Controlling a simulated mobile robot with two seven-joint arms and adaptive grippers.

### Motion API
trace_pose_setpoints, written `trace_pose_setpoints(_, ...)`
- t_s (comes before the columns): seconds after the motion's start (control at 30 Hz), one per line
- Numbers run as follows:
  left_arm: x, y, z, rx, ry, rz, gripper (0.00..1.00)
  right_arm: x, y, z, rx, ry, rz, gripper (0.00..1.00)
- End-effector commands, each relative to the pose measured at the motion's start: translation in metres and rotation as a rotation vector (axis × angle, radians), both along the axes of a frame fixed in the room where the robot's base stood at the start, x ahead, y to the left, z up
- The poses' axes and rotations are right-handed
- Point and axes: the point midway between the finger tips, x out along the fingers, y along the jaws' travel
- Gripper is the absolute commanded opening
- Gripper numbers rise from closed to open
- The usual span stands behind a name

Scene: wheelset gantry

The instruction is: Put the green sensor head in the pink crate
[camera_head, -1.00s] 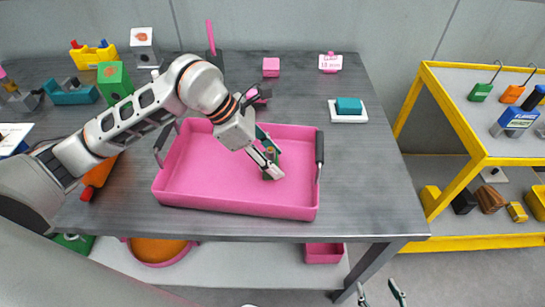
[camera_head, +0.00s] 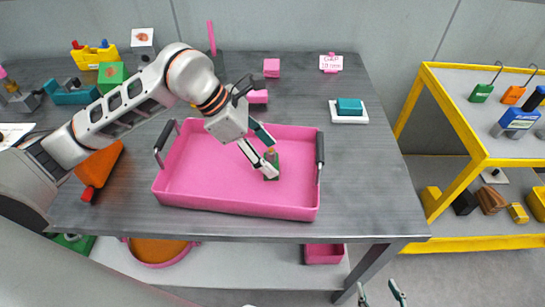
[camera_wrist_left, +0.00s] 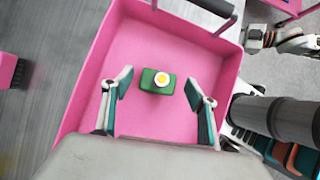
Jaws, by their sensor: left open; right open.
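The green sensor head (camera_head: 272,164), a small green block with a round yellowish top, stands in the right part of the pink crate (camera_head: 205,170). In the left wrist view the sensor head (camera_wrist_left: 150,86) rests on the floor of the crate (camera_wrist_left: 150,30). My left gripper (camera_head: 264,152) is over the crate, close to the sensor head. In the left wrist view its fingers (camera_wrist_left: 158,92) are spread, with clear gaps on both sides of the sensor head. My right gripper (camera_head: 380,292) is open and empty at the bottom edge, in front of the table.
The crate stands on a grey table (camera_head: 365,190) with dark handles at its sides. An orange wedge (camera_head: 98,165) lies left of it. A teal block on a white base (camera_head: 349,110) is at the right. A yellow-framed shelf (camera_head: 480,150) stands further right. The table's right front is clear.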

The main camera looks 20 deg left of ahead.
Motion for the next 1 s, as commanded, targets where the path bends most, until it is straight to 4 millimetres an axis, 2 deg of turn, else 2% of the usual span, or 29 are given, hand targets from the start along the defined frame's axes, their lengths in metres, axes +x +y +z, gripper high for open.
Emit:
trace_pose_setpoints(0.2, -0.007, 0.025, 0.04, 0.002, -0.007, 0.002, 0.58, 0.0, 0.0, -0.002, 0.0, 0.001, 0.0, 0.54)
trace_pose_setpoints(0.43, -0.013, 0.043, 0.069, 0.001, -0.002, 0.002, 0.58, -0.001, 0.0, -0.003, 0.0, 0.003, 0.0, 0.54)
trace_pose_setpoints(0.6, -0.015, 0.048, 0.079, 0.0, -0.002, 0.0, 0.58, -0.001, 0.0, -0.005, 0.0, 0.005, 0.0, 0.54)
trace_pose_setpoints(1.0, -0.016, 0.048, 0.079, -0.001, -0.001, 0.001, 0.58, -0.002, 0.0, -0.005, -0.001, 0.006, 0.0, 0.54)
